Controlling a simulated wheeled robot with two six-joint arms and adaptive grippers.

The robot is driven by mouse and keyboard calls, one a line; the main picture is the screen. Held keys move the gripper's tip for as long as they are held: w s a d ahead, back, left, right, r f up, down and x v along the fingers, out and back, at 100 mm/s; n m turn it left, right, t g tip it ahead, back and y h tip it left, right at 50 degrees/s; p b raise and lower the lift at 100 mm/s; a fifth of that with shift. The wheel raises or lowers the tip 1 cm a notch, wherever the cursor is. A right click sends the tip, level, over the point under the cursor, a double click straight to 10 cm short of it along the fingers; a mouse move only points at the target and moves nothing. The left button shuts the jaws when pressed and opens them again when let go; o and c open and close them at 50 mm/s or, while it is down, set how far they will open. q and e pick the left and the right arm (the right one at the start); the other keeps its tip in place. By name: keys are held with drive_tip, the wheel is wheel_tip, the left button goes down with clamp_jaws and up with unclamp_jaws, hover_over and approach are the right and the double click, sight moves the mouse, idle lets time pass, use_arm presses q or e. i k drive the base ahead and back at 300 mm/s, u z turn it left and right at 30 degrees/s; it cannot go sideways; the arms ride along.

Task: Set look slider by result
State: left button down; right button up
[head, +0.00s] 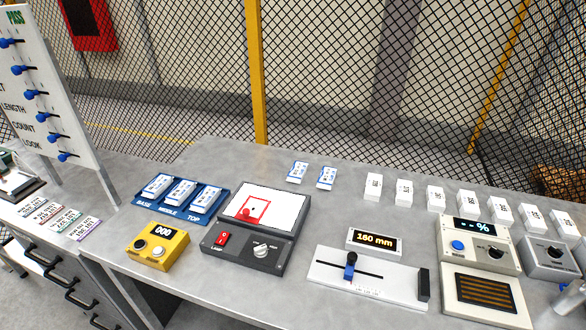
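A white upright panel (62,95) stands at the left, cut off by the picture's left edge. It carries a column of blue slider knobs under a green PASS heading (15,18). The LOOK label (32,143) is on the lowest row, and the look slider's blue knob (66,156) sits right of it, near the panel's lower edge. The other end of its track is hard to make out. A backlit plate (284,203) with a red square outline lies on a dark unit with a red switch and a knob. Neither gripper shows.
Several white blocks line the back right. Mesh fencing stands behind.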

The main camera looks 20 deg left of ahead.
sight(62, 159)
drive_tip(key=u, duration=2.1)
